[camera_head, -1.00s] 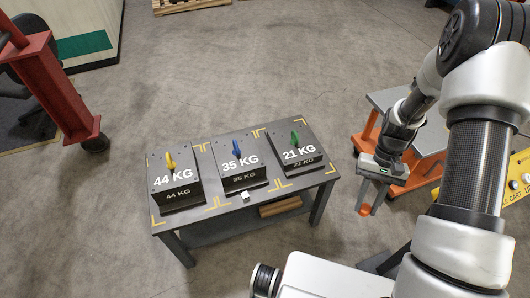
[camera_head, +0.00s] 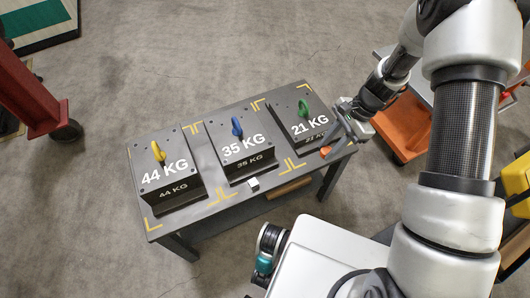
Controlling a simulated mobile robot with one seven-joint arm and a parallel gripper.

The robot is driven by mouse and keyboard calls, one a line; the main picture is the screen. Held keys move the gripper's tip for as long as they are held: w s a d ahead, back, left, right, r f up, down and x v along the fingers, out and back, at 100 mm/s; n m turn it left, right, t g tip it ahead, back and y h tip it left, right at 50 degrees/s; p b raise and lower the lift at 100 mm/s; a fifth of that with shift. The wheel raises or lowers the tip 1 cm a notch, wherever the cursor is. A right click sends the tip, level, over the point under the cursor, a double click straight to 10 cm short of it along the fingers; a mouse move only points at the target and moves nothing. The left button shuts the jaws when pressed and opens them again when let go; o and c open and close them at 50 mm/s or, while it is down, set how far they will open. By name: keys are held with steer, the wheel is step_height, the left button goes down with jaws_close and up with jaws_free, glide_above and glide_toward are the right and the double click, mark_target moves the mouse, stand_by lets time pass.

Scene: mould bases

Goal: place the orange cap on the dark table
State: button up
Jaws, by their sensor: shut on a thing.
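The dark table (camera_head: 222,207) stands at the middle, with yellow corner marks on its top. A small orange thing, which looks like the orange cap (camera_head: 325,151), shows at the table's right front part, by the tips of my gripper (camera_head: 334,146). My gripper reaches in from the right, low over the table's right end beside the 21 KG block (camera_head: 294,127). It is shut on the orange cap. I cannot tell whether the cap touches the table top.
Two more dark blocks, marked 44 KG (camera_head: 167,178) and 35 KG (camera_head: 238,148), stand on the table with upright coloured rings. A small white cube (camera_head: 253,184) lies at the front edge. An orange cart (camera_head: 403,125) is at the right, and a red frame (camera_head: 28,95) at the left.

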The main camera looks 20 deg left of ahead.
steer(key=w+a+f+m+t+y+b, duration=0.1)
steer(key=a+f+m+t+b, duration=0.2)
steer(key=a+f+m+b, duration=0.55)
glide_toward(288, 164)
steer(key=shift+n, duration=0.45)
steer(key=b+x, duration=0.1)
steer(key=x, duration=0.4)
steer(key=shift+a+f, duration=0.15)
steer(key=shift+a, duration=0.1)
steer(key=shift+f, duration=0.15)
steer(key=o, duration=1)
